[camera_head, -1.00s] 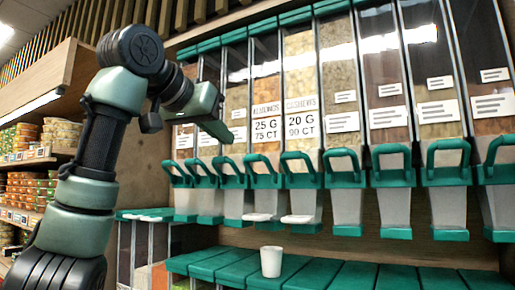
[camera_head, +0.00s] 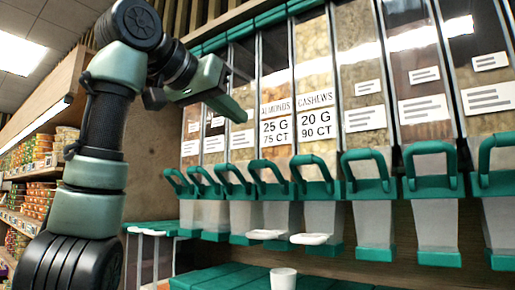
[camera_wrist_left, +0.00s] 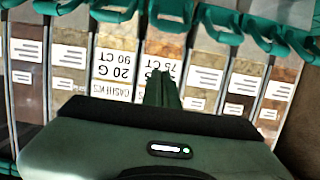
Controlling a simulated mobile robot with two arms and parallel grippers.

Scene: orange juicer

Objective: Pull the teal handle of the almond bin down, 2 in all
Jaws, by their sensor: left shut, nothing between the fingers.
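The almond bin (camera_head: 277,130) carries a label reading almonds, 25 G, 75 CT. Its teal loop handle (camera_head: 270,174) stands up at the bin's lower front, above a clear chute. My left gripper (camera_head: 242,115) is shut and empty, up and left of that handle and apart from it. In the left wrist view, which is upside down, the shut fingers (camera_wrist_left: 163,90) partly cover the almond label, and the almond handle (camera_wrist_left: 172,12) shows at the top edge. My right gripper is not in view.
The cashew bin (camera_head: 317,120) and its handle (camera_head: 311,172) are just right. More bins with similar handles line both sides. A white cup (camera_head: 284,278) stands on the teal lower lids at the bottom edge. Shelves of tubs (camera_head: 35,155) are at the far left.

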